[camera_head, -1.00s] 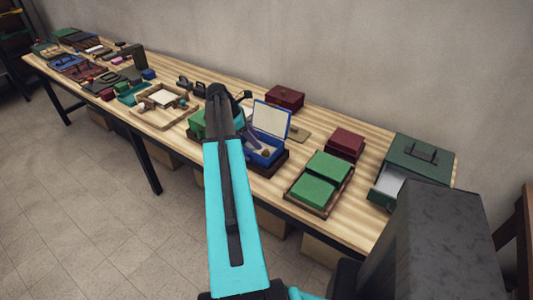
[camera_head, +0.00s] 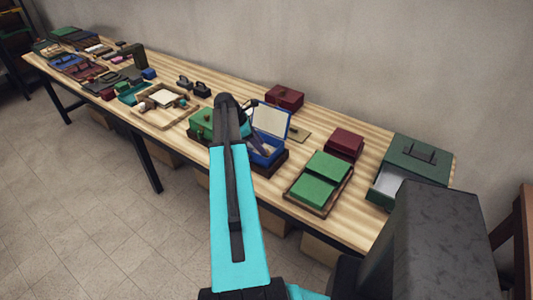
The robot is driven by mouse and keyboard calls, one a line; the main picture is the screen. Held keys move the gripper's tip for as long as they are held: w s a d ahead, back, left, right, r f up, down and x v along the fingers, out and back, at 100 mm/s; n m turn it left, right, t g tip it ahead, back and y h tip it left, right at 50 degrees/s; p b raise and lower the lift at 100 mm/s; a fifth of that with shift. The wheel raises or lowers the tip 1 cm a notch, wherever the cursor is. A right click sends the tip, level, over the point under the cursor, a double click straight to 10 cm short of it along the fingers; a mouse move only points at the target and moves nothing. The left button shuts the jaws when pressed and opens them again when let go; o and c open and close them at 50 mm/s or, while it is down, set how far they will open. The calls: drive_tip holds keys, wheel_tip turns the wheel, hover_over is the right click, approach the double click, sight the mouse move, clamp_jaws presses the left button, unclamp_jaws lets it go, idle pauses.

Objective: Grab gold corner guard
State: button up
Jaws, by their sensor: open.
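An open blue box (camera_head: 264,157) with a cream-lined raised lid (camera_head: 271,120) stands on the table in the middle of the view. A tiny gold-brown piece (camera_head: 267,150) shows inside it. It may be the gold corner guard, but it is too small to be sure. My gripper (camera_head: 258,146) is open and reaches down at the left part of the blue box, over its inside. The gripper's fingers are dark, small and partly hidden by my arm. I cannot tell whether they touch anything.
A green box (camera_head: 201,124) stands just left of my arm. A wooden tray with two green boxes (camera_head: 325,165) is to the right, near the front edge. Maroon boxes (camera_head: 284,97) and a large green case (camera_head: 417,158) stand along the back and right.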

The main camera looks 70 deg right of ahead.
drive_tip(key=shift+p+x, duration=0.65)
drive_tip(key=shift+x, duration=1.15)
drive_tip(key=c, duration=0.7)
drive_tip(key=shift+r, duration=0.15)
drive_tip(key=shift+r+b, duration=1.55)
drive_tip(key=shift+r, duration=3.35)
